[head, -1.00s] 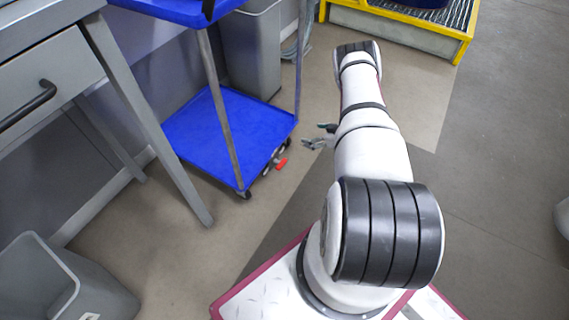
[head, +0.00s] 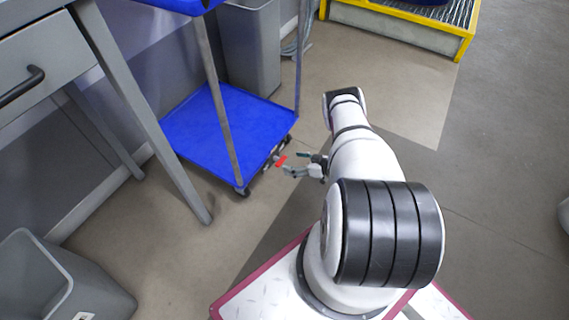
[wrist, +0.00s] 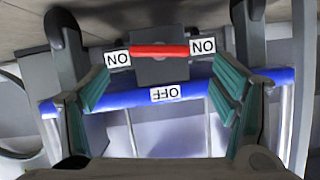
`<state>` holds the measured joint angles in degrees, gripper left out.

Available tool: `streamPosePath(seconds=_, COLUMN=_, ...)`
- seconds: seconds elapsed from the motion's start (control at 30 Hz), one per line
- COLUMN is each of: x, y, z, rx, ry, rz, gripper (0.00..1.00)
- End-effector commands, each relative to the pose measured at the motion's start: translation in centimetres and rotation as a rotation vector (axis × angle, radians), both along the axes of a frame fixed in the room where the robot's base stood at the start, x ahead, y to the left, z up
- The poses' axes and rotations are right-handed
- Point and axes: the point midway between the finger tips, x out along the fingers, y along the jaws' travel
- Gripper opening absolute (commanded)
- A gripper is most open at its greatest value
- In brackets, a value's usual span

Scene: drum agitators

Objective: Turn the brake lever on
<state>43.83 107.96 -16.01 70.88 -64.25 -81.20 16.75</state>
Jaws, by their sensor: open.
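The red brake lever (wrist: 159,50) lies across a grey block in the wrist view, between two white ON labels (wrist: 118,59). A white OFF label (wrist: 166,93) is on the blue edge below it. In the head view the lever (head: 281,160) shows at the lower edge of the blue cart (head: 215,125). My gripper (head: 300,163) is just right of the lever. In the wrist view its green-padded fingers (wrist: 165,95) are spread wide, one on each side of the lever. The fingers are open and hold nothing. I cannot tell whether they touch the lever.
A grey desk (head: 150,110) stands left of the cart. A grey bin (head: 252,45) is behind the cart, and another open bin (head: 60,285) is at the lower left. A yellow-framed platform (head: 400,30) is at the back.

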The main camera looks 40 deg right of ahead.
Motion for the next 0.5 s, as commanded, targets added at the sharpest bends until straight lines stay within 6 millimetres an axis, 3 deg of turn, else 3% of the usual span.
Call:
streamPosePath(seconds=0.2, x=3.0, y=1.3, z=-1.5, rx=-0.002, ry=-0.001, rz=0.001, gripper=0.80)
streamPosePath(seconds=0.5, x=4.4, y=1.8, z=-1.9, rx=-0.001, ry=0.000, rz=-0.001, gripper=0.80)
